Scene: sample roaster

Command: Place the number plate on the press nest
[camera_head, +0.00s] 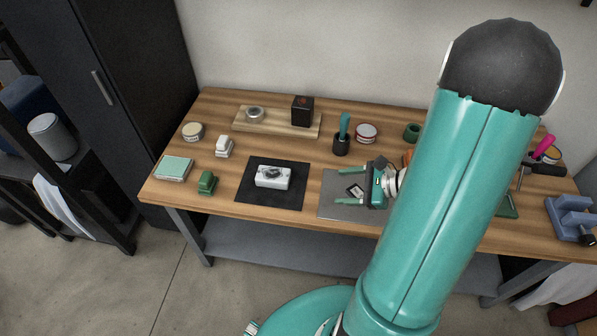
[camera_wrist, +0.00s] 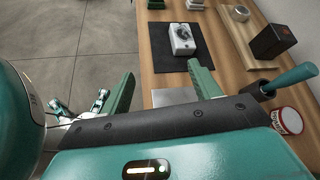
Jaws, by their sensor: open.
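A small dark plate with a pale edge (camera_head: 355,191), which looks like the number plate, shows between the fingers of my gripper (camera_head: 340,186), over a grey mat (camera_head: 335,210). I cannot tell whether it touches the mat. My gripper is open, with its two green fingers apart and pointing left. A white block with a dark round mark on top (camera_head: 272,178), possibly the press nest, sits on a black mat (camera_head: 285,203) to the left of my gripper. In the wrist view the white block (camera_wrist: 182,40) lies beyond the open fingers (camera_wrist: 160,70); the small plate is hidden there.
A dark cup with a teal-handled tool (camera_head: 341,146) and a red-and-white tin (camera_head: 366,133) stand behind my gripper. A wooden board (camera_head: 275,127) carries a dark box (camera_head: 302,111). A green item (camera_head: 207,183) stands left of the black mat.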

